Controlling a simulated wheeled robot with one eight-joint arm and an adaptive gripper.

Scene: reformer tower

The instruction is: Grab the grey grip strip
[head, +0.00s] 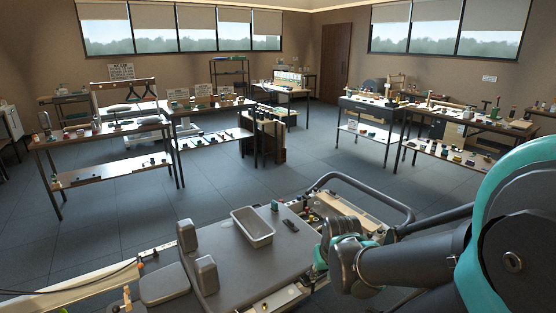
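A small dark grey strip (290,225) lies flat on the grey reformer carriage (235,275), to the right of a pale grey tray. It may be the grip strip, but it is too small to be sure. My gripper (334,232) is at the right, near the carriage's right edge and apart from the strip. Its fingers are seen from behind and bunched together, so their opening is unclear. I see nothing held in it.
The pale tray (252,228) and a small teal object (275,205) sit close to the strip. Grey shoulder pads (187,236) stand at the left. A curved grey rail (362,183) rises behind my gripper. Cluttered tables (105,132) stand farther back, with open floor between.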

